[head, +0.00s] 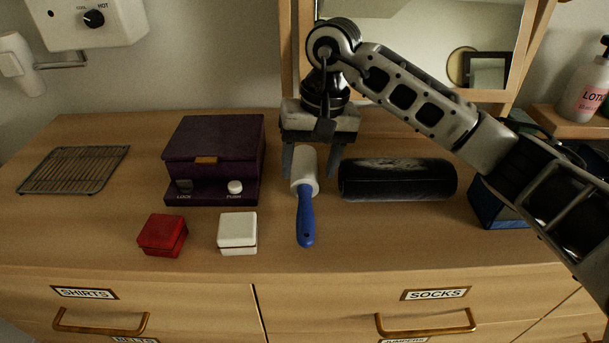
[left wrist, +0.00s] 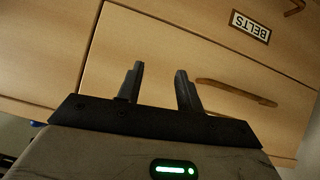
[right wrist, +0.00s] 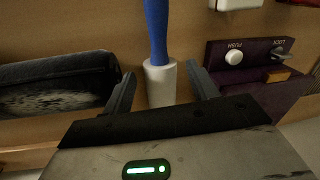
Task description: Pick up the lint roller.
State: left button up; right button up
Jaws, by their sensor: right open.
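The lint roller (head: 305,195) lies on the dresser top, its blue handle toward the front edge and its white roll toward the back. My right gripper (head: 313,172) is over the roll end, pointing down, with its fingers apart on either side of the white roll. In the right wrist view the white roll (right wrist: 160,82) sits between the open fingertips (right wrist: 163,80), with a gap on each side. My left gripper (left wrist: 158,75) shows only in the left wrist view, open and empty in front of the drawer fronts.
A dark cylindrical case (head: 397,179) lies close right of the roller. A purple box (head: 213,150) stands to the left, with a white box (head: 237,233) and a red box (head: 162,235) before it. A wire rack (head: 74,170) lies far left. A mirror stands behind.

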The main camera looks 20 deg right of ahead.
aim_at(306, 184)
jog(key=f, duration=0.4)
jog(key=shift+a+p, duration=0.2)
jog(key=shift+p, duration=0.15)
jog(key=shift+w+f, duration=0.1)
jog(key=shift+f, duration=0.2)
jog(key=shift+c, duration=0.3)
jog(key=c, duration=0.8)
jog(key=shift+o, duration=0.2)
jog(key=shift+r, duration=0.15)
